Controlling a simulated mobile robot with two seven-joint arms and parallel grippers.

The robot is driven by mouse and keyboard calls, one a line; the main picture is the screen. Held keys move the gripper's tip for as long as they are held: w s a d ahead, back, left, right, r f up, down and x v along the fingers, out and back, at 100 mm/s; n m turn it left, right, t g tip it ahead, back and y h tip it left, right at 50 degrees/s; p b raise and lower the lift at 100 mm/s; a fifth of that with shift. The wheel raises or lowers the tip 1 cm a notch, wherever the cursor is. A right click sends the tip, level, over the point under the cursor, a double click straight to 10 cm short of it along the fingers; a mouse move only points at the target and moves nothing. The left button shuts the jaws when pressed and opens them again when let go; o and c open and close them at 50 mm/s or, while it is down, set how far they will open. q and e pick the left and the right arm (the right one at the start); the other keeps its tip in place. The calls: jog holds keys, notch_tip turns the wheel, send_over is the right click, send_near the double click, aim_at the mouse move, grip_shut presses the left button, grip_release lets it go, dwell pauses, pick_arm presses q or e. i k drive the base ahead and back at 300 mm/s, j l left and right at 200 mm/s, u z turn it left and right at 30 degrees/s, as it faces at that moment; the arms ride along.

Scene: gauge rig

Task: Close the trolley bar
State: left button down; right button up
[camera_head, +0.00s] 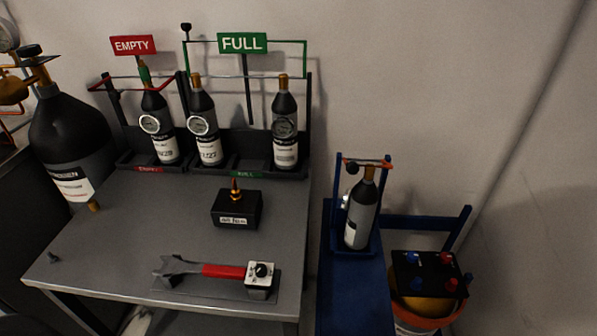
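The blue trolley (350,285) stands right of the grey bench. A dark bottle (361,215) with a grey and white label stands upright in its blue holder. An orange trolley bar (377,164) shows at the top of the holder, by the bottle's neck, with a black knob (352,168) near its left part. I cannot tell whether the bar is latched or passes in front of the neck. Neither of my grippers is in view.
The grey bench (130,235) holds a rack of bottles under EMPTY (133,45) and FULL (242,42) signs, a black box (236,210) and a red-handled wrench (220,270). A large black cylinder (68,140) stands left. A black control box (428,275) sits right of the trolley.

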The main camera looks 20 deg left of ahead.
aim_at(352, 167)
jog(key=i+l, duration=0.2)
jog(key=l, duration=0.2)
jog(key=i+l, duration=0.2)
jog(key=l, duration=0.15)
jog(key=i+l, duration=0.2)
jog(key=l, duration=0.2)
jog(key=u, duration=0.05)
